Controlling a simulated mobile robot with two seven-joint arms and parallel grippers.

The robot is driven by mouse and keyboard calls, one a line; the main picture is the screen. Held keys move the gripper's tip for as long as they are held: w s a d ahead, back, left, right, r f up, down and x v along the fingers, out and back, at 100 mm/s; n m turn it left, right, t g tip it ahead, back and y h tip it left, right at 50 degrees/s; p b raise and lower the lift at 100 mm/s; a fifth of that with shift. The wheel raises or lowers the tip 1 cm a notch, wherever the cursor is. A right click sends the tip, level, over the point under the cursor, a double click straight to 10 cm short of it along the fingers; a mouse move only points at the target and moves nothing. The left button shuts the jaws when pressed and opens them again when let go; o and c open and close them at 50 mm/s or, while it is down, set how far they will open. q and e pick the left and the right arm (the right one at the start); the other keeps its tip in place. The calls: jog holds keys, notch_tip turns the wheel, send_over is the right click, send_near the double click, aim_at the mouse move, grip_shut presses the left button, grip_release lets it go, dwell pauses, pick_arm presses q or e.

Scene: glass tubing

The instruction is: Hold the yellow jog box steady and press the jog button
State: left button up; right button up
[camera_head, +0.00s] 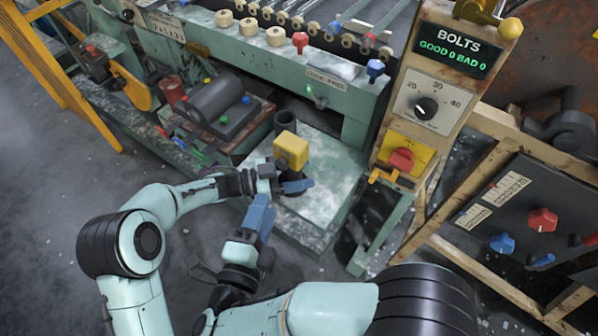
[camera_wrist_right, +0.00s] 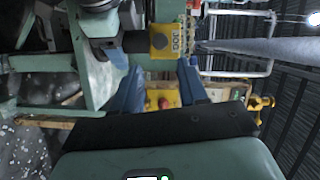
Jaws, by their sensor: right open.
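The yellow jog box (camera_head: 291,150) is a small cube held up above the pale green bench top. In the right wrist view the box (camera_wrist_right: 165,42) shows a dark round button and a JOG label, and a dark stem (camera_wrist_right: 136,42) runs from it. My left gripper (camera_head: 297,186) is at that stem, just below the box, and appears shut on it; its fingertips are partly hidden. My right gripper (camera_head: 258,213) has blue fingers, open and empty. In its wrist view the box is ahead, around the gap between the fingers (camera_wrist_right: 160,85).
The green machine (camera_head: 245,45) with rollers stands behind. A dark control panel (camera_head: 525,215) is at far right. A motor (camera_head: 215,97) sits left of the bench.

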grip_shut()
dwell(1.5)
